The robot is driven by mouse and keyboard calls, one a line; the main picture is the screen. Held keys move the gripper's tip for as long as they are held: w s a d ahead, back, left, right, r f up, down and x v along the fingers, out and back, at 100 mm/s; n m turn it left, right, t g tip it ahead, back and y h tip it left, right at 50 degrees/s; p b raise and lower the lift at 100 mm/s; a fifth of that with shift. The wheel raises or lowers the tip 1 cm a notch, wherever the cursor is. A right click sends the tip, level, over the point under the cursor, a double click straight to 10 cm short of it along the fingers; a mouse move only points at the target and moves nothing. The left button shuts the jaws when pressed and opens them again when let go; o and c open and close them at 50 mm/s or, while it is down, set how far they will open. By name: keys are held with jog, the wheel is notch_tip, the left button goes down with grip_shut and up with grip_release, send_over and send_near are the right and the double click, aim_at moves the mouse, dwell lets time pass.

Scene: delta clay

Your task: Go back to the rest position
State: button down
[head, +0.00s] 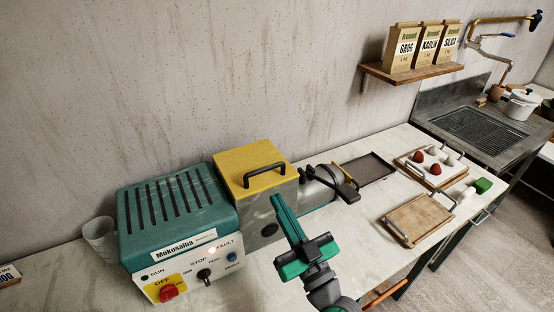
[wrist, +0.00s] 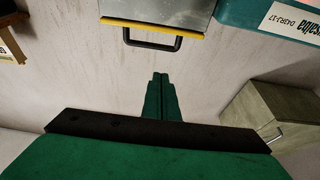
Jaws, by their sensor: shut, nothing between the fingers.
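My gripper (head: 284,215) is raised in front of the machine in the head view, its two green fingers together and pointing up and to the left. It holds nothing. In the wrist view its fingers (wrist: 159,88) also lie side by side with no object between them. The gripper appears apart from the machine's yellow-lidded box (head: 254,172), which has a black handle. No object marks a rest position.
A metal cylinder with a black clamp (head: 325,184) and a dark tray (head: 368,167) lie right of the machine. Wooden boards (head: 418,219) and a tray with red and white balls (head: 412,172) are further right. A shelf (head: 412,74) holds several bags. A cup (head: 101,238) stands left.

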jog(key=s+f+m+g+h, duration=0.1)
jog(key=s+f+m+h, duration=0.4)
jog(key=f, duration=0.5)
jog(key=s+f+m+h, duration=0.4)
jog(key=s+f, duration=0.1)
jog(key=f, duration=0.6)
jog(key=s+f+n+g+h, duration=0.1)
jog(key=s+f+n+g, duration=0.1)
jog(key=s, duration=2.1)
notch_tip(320, 180, down, 2)
jog(key=shift+s+f+n, duration=0.2)
jog(key=shift+n, duration=0.3)
